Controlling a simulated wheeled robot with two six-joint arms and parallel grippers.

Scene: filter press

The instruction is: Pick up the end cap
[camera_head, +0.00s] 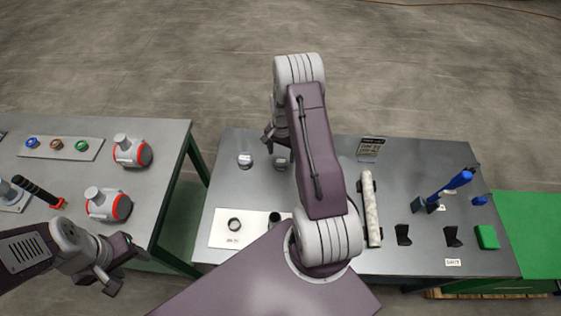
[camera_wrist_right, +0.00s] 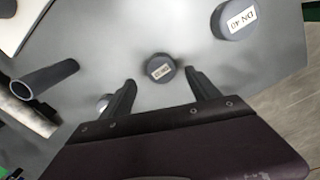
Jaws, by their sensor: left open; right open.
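Two dark round caps stand on the grey table, near its far left part in the head view: one cap (camera_head: 245,160) to the left and one (camera_head: 281,162) beside my right arm. In the right wrist view a smaller labelled end cap (camera_wrist_right: 161,68) lies just ahead of and between my right fingertips (camera_wrist_right: 161,78), which are open and empty. A larger cap marked DN 40 (camera_wrist_right: 237,18) lies farther off at upper right. My right gripper (camera_head: 267,138) shows only partly beyond the arm in the head view. My left gripper (camera_head: 120,268) is open and empty at lower left.
A pale roll (camera_head: 371,205), blue tool (camera_head: 450,186) and green block (camera_head: 487,237) stand to the right.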

